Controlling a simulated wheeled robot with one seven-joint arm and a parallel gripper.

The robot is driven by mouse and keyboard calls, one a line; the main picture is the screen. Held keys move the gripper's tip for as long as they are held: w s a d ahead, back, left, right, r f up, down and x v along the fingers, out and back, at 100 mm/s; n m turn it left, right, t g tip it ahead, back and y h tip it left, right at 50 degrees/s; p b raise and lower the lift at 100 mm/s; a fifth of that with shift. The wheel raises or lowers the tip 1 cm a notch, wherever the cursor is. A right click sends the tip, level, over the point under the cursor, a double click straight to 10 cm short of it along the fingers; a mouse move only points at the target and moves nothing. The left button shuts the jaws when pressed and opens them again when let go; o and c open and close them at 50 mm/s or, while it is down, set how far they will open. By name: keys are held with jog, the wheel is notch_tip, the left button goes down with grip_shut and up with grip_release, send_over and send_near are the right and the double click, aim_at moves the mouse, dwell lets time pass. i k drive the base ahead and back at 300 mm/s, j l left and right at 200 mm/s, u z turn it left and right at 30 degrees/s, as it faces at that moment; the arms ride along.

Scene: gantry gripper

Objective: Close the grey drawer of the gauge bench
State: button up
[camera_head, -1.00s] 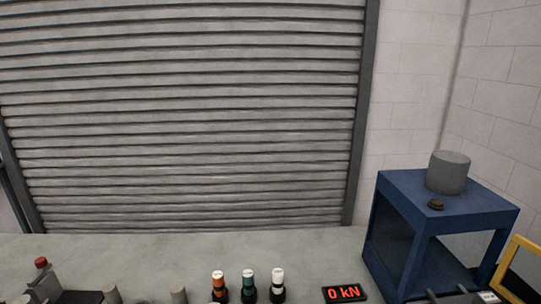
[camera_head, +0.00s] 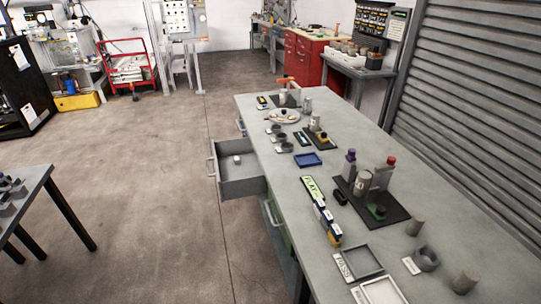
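The gauge bench (camera_head: 410,220) runs from the lower right towards the middle of the head view. Its grey drawer (camera_head: 241,184) stands pulled out from the bench's left side, with a handle (camera_head: 211,168) on its front panel. A small white object (camera_head: 237,160) lies inside the drawer. Below and nearer to me, a green drawer front (camera_head: 277,229) shows in the bench side; I cannot tell whether it is fully shut. My gripper is not in the view.
Tools, small trays and dark mats (camera_head: 371,199) cover parts of the bench top. Open concrete floor (camera_head: 160,190) lies left of the drawer. A dark-legged table (camera_head: 30,188) stands at the left edge. A red cabinet (camera_head: 304,55) and a roller shutter (camera_head: 480,90) stand further off.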

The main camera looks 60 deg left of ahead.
aim_at(250, 163)
jog(key=u, duration=2.05)
jog(key=i+j+u, duration=0.1)
jog(key=i+u, duration=0.3)
jog(key=i, duration=1)
